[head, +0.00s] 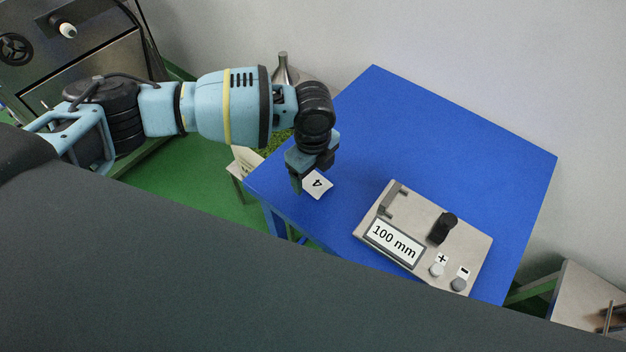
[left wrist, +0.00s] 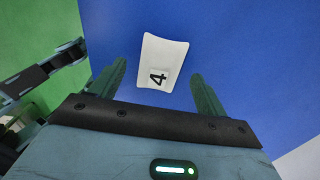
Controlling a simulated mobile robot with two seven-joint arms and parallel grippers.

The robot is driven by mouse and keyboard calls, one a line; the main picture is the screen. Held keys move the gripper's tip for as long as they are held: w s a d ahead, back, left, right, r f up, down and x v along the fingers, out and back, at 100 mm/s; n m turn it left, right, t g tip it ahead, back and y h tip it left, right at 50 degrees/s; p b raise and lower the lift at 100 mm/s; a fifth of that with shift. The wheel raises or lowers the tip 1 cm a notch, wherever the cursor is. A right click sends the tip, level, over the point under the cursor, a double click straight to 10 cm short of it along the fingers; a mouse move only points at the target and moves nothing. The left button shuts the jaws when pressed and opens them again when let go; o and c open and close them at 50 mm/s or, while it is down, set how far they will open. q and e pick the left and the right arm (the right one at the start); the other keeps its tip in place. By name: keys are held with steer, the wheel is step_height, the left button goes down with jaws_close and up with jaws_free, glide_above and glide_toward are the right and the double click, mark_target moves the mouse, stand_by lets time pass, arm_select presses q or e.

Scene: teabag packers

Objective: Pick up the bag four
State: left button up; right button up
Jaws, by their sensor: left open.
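The white bag marked 4 (head: 318,184) lies flat near the left corner of the blue table (head: 440,140). My left gripper (head: 306,182) is over that corner, pointing down, and hides part of the bag in the head view. In the left wrist view, the bag (left wrist: 163,62) lies ahead of and between the two green fingers of the left gripper (left wrist: 158,82). The fingers are open, one on each side, with nothing held. I cannot tell how high the fingertips are above the table. My right gripper is not in view.
A grey device (head: 420,240) with a "100 mm" display, a black knob and plus and minus buttons sits on the table's front part. A metal funnel-like thing (head: 284,72) stands behind my left arm. The table's back and middle are clear.

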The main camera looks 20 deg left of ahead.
arm_select(q)
steer(key=shift+f, duration=0.75)
steer(key=shift+c, duration=0.3)
steer(key=c, duration=1)
